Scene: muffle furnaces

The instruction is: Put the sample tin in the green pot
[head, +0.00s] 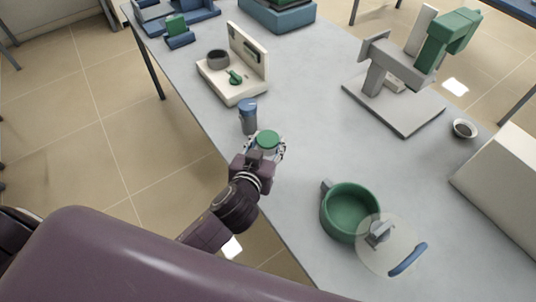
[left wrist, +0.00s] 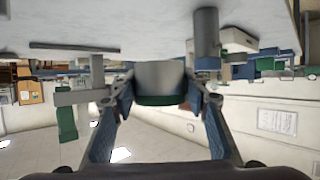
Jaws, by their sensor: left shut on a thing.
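The sample tin (head: 267,139) is a short grey cylinder with a green lid. My left gripper (head: 265,150) is shut on it near the table's left edge. In the left wrist view, which looks upside down, the tin (left wrist: 160,80) sits between the two fingers of my left gripper (left wrist: 161,100). I cannot tell whether its base touches the table. The green pot (head: 337,232) stands to the right and nearer, with its inside open and looking empty. A clear round disc (head: 372,262) with a grey knob and a blue handle overlaps the pot's lower right rim in the picture. My right gripper is not in view.
A blue-grey canister (head: 248,119) stands just behind the tin. Behind it is a cream stand (head: 236,92) with a grey cup and a green part. A grey and green device (head: 393,108) and a small bowl (head: 464,129) are farther right. The table between tin and pot is clear.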

